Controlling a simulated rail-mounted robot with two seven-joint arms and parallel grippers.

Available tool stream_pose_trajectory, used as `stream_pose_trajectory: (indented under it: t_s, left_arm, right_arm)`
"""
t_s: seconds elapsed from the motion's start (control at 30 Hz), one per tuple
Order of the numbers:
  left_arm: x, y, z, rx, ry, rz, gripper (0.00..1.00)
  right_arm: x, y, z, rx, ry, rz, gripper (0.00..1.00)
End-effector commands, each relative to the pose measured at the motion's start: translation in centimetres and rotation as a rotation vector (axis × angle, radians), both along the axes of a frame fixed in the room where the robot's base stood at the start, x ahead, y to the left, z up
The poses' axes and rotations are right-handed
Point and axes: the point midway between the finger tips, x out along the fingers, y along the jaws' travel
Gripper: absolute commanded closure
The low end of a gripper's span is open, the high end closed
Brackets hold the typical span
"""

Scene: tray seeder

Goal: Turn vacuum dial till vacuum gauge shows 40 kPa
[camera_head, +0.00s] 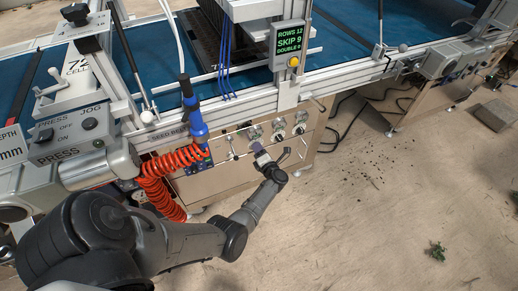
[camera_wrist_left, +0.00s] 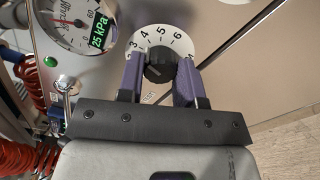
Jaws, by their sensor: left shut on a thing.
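The vacuum dial (camera_wrist_left: 158,66) is a black knob on a white ring with black numbers, 3, 4, 5 and 6 showing along its upper part. My left gripper (camera_wrist_left: 160,80) has its two purple fingers on either side of the knob and is shut on it. In the head view the left gripper (camera_head: 270,156) is at the front panel; the knob is hard to make out there. The vacuum gauge (camera_wrist_left: 70,22) is cut off by the top edge in the left wrist view, and its green digital readout (camera_wrist_left: 100,31) shows 25 kPa. My right gripper is not in view.
An orange coiled hose (camera_head: 160,175) and a blue-handled tool (camera_head: 194,115) are left of the gripper. A green button (camera_wrist_left: 50,62) and a small metal toggle (camera_wrist_left: 67,84) sit left of the dial. A display (camera_head: 289,40) stands above the panel. The floor at right is largely open.

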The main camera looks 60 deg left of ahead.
Motion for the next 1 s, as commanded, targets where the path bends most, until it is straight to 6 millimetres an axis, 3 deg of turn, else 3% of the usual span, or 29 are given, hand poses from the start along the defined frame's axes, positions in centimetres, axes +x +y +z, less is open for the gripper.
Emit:
stream_pose_trajectory:
  t_s: [0.8,0.83,1.0]
  left_arm:
    - [0.03,0.00,0.04,0.013,0.100,-0.001,0.91]
    - [0.03,0.00,0.04,0.013,0.099,-0.001,0.65]
    - [0.02,0.00,0.03,0.013,0.099,0.000,0.49]
  right_arm:
    - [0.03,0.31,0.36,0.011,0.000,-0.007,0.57]
    - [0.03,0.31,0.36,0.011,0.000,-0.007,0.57]
    - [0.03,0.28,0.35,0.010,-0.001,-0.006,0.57]
